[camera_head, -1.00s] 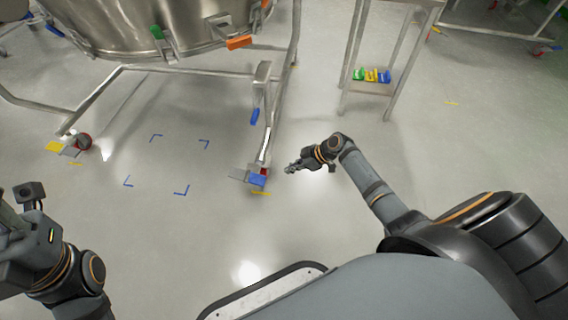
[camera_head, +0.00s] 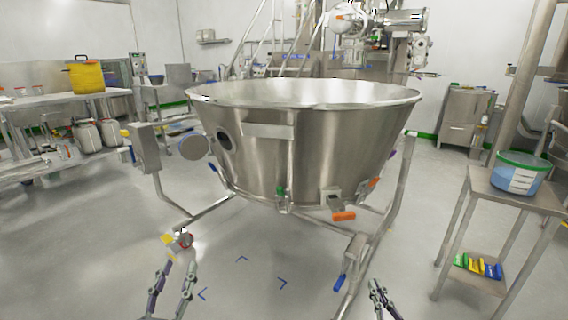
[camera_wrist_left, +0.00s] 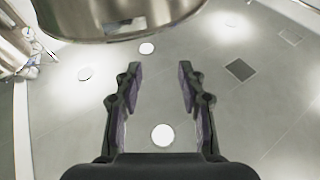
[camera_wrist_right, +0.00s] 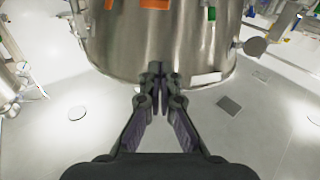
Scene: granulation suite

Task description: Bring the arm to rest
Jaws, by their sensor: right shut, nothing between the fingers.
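My left gripper (camera_head: 172,290) is at the lower left of the head view, in front of the large steel bowl (camera_head: 310,150). In the left wrist view its fingers (camera_wrist_left: 156,85) stand wide apart with nothing between them. My right gripper (camera_head: 376,284) is at the bottom of the head view, right of the middle. In the right wrist view its fingertips (camera_wrist_right: 157,78) are together and hold nothing. Both grippers are apart from the bowl in the head view. The arms behind the grippers are out of the head view.
The bowl stands on a wheeled steel frame (camera_head: 353,262). At the right is a steel stand (camera_head: 480,186) with a green-rimmed tub (camera_head: 517,174) on top and coloured clips (camera_head: 478,266) below. A bench with a yellow container (camera_head: 86,76) is at the left. Blue floor marks lie beneath the bowl.

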